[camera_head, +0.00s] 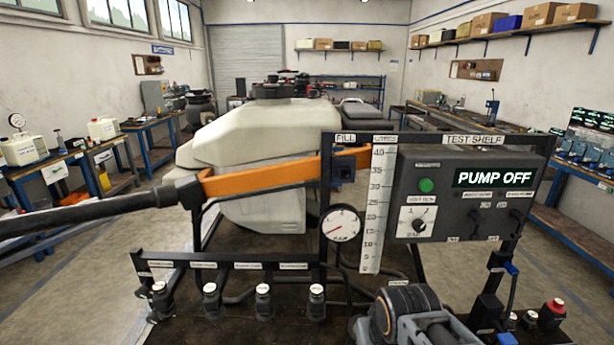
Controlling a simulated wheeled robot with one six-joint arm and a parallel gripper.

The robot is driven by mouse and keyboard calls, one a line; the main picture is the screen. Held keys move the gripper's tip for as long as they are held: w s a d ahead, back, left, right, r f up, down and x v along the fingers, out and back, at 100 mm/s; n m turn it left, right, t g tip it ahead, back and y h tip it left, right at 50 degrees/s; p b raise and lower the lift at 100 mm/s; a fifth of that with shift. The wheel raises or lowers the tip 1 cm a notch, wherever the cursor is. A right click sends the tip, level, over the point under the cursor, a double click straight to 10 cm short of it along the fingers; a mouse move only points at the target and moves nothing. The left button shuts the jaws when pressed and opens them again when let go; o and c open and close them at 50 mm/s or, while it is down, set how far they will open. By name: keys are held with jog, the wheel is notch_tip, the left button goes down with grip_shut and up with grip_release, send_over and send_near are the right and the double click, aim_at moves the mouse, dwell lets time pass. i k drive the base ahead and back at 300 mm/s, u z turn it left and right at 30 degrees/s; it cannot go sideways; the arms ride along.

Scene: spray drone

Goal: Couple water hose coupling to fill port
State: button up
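A plate labelled FILL (346,138) is on the dark panel frame, left of the level scale. Under it is a small black block (343,173), partly behind the orange bar's end, which may be the fill port; its opening is not clear. Several dark couplings with pale collars stand in a row along the front rail, one at the left end (162,299) and another near the middle (263,301). Their labels are too small to read, so I cannot tell which is the water hose coupling. A grey and black arm part of mine shows at the bottom; my gripper's fingers are not visible.
An orange bar (275,176) with a black tube (85,215) crosses from the left. A pale tank (262,150) stands behind. A gauge (341,224), scale (378,200) and PUMP OFF box (465,195) fill the panel. A red-capped fitting (553,312) stands at right.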

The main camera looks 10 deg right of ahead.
aim_at(508, 267)
jog(key=z, duration=1.5)
jog(key=k, duration=0.65)
jog(key=z, duration=0.35)
jog(key=i, duration=1.05)
jog(key=u, duration=0.45)
